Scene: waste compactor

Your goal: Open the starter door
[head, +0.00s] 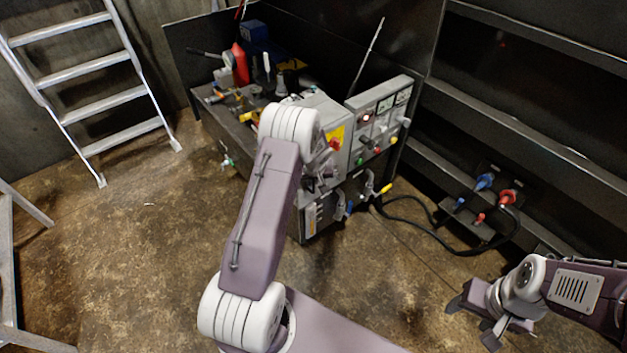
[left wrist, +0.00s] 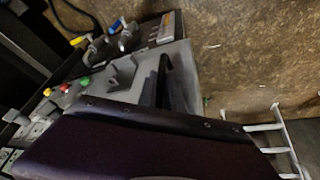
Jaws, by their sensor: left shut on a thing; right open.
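The starter door (head: 337,136) is a grey panel with a yellow label and a red knob, on the front of the cabinet in the head view. My left gripper (head: 318,178) is at this cabinet front, partly hidden behind my own arm, and is shut on what looks like the door's handle. The grip itself is hidden. In the left wrist view, a grey panel (left wrist: 184,60) lies just beyond my purple gripper body. I cannot tell how far the door stands open. My right gripper (head: 472,321) is open and empty at the lower right, over the floor.
A control panel (head: 378,112) with gauges and coloured buttons stands right of the door. Tools clutter the workbench (head: 225,110) behind. Black cables (head: 470,245) run to sockets at the right. A ladder (head: 95,90) leans at the left.

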